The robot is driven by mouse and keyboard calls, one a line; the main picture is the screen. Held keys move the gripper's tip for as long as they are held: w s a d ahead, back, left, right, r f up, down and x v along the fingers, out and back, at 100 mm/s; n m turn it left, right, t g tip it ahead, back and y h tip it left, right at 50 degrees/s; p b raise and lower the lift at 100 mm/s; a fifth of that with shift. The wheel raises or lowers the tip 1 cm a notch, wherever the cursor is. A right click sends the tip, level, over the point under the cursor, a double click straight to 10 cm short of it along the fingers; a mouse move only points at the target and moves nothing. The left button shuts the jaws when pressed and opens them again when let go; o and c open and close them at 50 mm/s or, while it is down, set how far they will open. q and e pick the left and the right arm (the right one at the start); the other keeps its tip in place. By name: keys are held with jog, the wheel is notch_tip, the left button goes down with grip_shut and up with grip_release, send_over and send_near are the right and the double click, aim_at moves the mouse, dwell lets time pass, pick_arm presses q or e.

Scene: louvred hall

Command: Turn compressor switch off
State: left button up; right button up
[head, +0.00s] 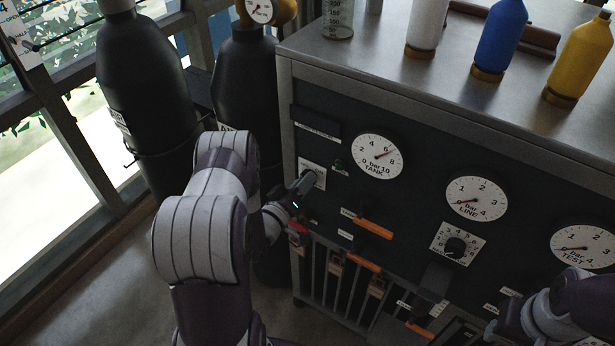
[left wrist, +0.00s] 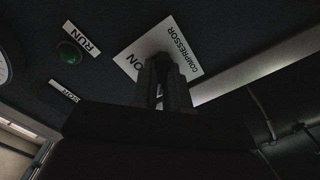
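The compressor switch sits on a white plate (head: 318,168) at the upper left of the dark panel. In the left wrist view the plate (left wrist: 128,62) reads COMPRESSOR and ON; the fingers cover the rest, and the dark knob is mostly hidden. My left gripper (head: 302,184) is at the plate, with its fingertips at the knob. In the left wrist view its two fingers (left wrist: 165,72) are close together with a narrow gap; I cannot tell whether they press on the knob. A dark green RUN lamp (left wrist: 72,53) is beside the plate. My right gripper (head: 492,330) is low at the right, its fingers unclear.
The panel carries TANK (head: 377,157), LINE (head: 476,199) and TEST (head: 584,247) gauges, a dial (head: 456,247) and an orange-handled lever (head: 374,228). Black cylinders (head: 148,85) stand left of the cabinet. Coloured bottles (head: 500,38) stand on its top. Floor shows at lower left.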

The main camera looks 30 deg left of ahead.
pick_arm(q)
jog(key=o, duration=0.4)
jog(key=shift+w, duration=0.1)
jog(key=shift+c, duration=0.2)
jog(key=s+p, duration=0.1)
jog(key=s, duration=0.6)
jog(key=shift+a, duration=0.25)
